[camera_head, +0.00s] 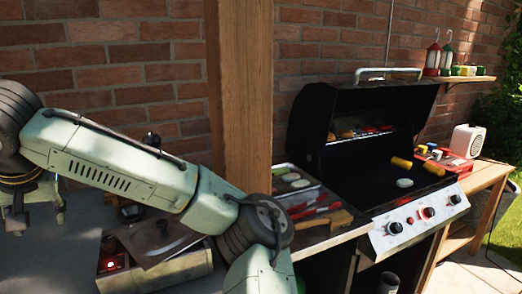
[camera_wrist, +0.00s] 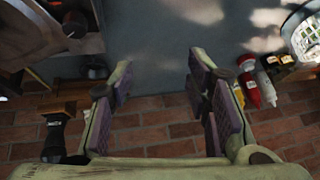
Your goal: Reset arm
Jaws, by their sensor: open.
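My gripper (camera_wrist: 160,75) shows in the wrist view with its two purple-padded fingers spread wide apart. Nothing is between the fingers; a grey surface and a brick wall show behind them. In the head view my pale green arm (camera_head: 115,165) crosses the left side and bends down past the wooden post, and I cannot make out the gripper there.
An open black grill (camera_head: 365,160) holds corn and a pale round item. Beside it are a tray (camera_head: 298,180) and red-handled tools (camera_head: 318,205). A metal box (camera_head: 155,255) stands on the grey counter. A wooden post (camera_head: 240,90) rises behind my arm. A red bottle (camera_wrist: 249,91) shows in the wrist view.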

